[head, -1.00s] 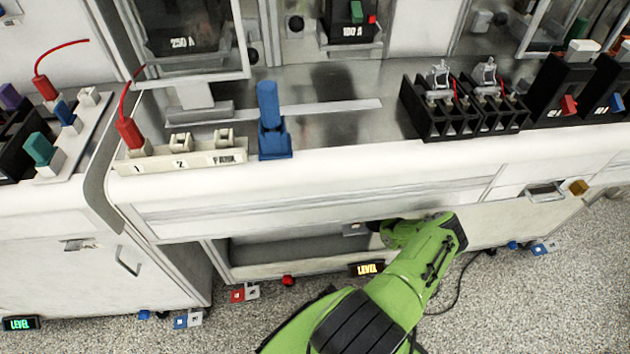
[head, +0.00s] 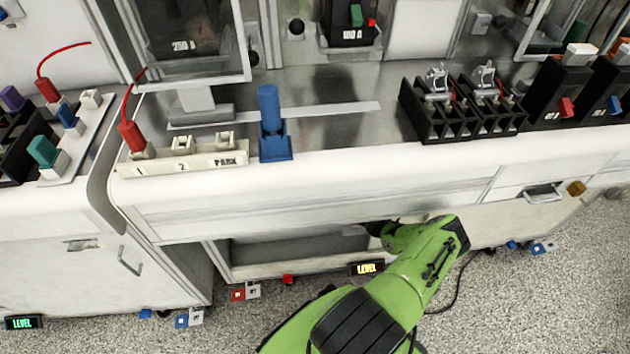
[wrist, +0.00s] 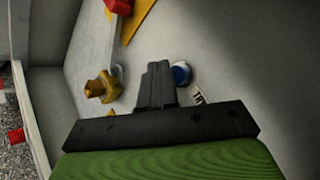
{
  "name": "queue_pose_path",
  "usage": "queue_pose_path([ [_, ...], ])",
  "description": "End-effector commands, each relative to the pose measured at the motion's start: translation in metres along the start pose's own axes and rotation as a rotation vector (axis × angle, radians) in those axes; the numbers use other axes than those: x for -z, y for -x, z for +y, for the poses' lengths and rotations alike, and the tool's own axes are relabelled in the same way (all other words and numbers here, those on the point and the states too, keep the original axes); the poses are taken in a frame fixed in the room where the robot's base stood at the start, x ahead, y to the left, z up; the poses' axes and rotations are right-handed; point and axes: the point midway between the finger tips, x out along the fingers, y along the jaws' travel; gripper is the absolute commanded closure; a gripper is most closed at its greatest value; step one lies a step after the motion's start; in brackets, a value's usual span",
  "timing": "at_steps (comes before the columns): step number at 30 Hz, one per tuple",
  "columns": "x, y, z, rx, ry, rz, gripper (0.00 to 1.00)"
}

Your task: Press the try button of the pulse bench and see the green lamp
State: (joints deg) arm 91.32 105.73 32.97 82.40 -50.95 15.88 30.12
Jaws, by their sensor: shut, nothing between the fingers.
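In the wrist view, a blue round button (wrist: 182,73) with a pale ring sits on the grey panel, just right of my gripper's fingertips (wrist: 158,66). A white label (wrist: 198,94) beside it is partly hidden, so I cannot read it in full. My gripper is shut and empty, its tips close to the button; I cannot tell whether they touch anything. In the head view, my gripper (head: 373,229) reaches into the open recess under the bench (head: 330,212) and is mostly hidden. I see no lit green lamp on the panel in the wrist view.
A brass knob (wrist: 103,87) stands left of my fingers, and a red part (wrist: 118,6) on a yellow plate is above. In the head view, an amber LEVEL display (head: 366,268) is below the recess and a green LEVEL display (head: 22,322) is at lower left.

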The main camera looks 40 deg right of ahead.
Motion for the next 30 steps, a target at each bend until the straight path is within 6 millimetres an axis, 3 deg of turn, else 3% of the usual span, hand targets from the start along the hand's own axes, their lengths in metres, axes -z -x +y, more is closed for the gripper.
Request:
queue_pose_path([
  [16,-0.025,0.033,0.023,0.001,-0.002,0.0,1.0],
  [30,-0.025,0.035,0.025,0.0,0.0,0.0,1.0],
])
